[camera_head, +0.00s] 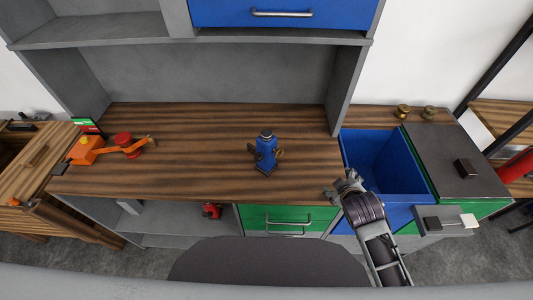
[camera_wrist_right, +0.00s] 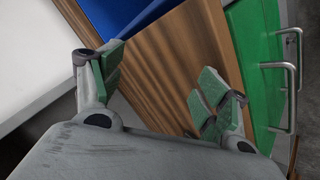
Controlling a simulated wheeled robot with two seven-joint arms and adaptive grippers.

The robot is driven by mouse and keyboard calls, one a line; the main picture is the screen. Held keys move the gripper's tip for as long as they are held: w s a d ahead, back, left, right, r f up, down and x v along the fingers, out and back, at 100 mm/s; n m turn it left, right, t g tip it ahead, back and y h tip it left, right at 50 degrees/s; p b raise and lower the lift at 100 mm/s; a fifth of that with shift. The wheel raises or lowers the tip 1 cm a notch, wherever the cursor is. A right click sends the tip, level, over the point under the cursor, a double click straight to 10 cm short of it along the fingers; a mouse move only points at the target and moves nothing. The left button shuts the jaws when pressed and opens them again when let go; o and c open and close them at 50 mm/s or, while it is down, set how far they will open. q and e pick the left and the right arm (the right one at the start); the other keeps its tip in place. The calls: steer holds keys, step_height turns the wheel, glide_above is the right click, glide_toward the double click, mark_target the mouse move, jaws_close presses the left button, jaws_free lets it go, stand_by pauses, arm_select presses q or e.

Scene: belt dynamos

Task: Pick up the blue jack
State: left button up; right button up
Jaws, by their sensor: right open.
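The blue jack (camera_head: 265,152) stands upright on the wooden worktop (camera_head: 200,170), right of the middle in the head view. My right gripper (camera_head: 341,187) is at the worktop's front right corner, to the right of the jack and nearer to me, apart from it. In the right wrist view the right gripper (camera_wrist_right: 160,88) has its green-padded fingers spread with nothing between them. The jack does not show in that view. My left gripper is not in view.
An orange and red tool (camera_head: 122,144) lies at the worktop's left. An open blue bin (camera_head: 385,165) stands right of the worktop, beside my right arm. Green drawers (camera_head: 275,217) with handles are below the front edge. The worktop around the jack is clear.

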mark_target(273, 149)
steer(key=w+a+r+n+t+y, duration=0.4)
steer(key=w+a+r+n+t, duration=0.45)
steer(key=n, duration=0.65)
steer(key=a+n+g+y, duration=0.1)
steer(key=a+n+y, duration=0.2)
steer(key=n, duration=0.4)
steer(key=s+a+n+g+y, duration=0.1)
steer(key=a+n+g+y, duration=0.1)
steer(key=n, duration=0.5)
steer(key=a+f+n+g+y, duration=0.1)
steer(key=a+n+g+y, duration=0.1)
steer(key=a+n+y, duration=0.2)
steer(key=shift+s+a+n+g+y, duration=0.15)
steer(key=shift+n+y, duration=0.3)
steer(key=shift+n, duration=0.3)
steer(key=shift+a+n+g+y, duration=0.1)
steer(key=shift+n+y, duration=0.35)
steer(key=shift+n, duration=0.3)
steer(key=shift+s+a+f+n+g+y, duration=0.15)
steer(key=shift+s+f+n+g+y, duration=0.15)
steer(key=shift+n, duration=0.25)
steer(key=shift+s+a+f+n+g+y, duration=0.1)
steer(key=shift+s+a+f+n+g, duration=0.1)
steer(key=shift+n+g, duration=0.3)
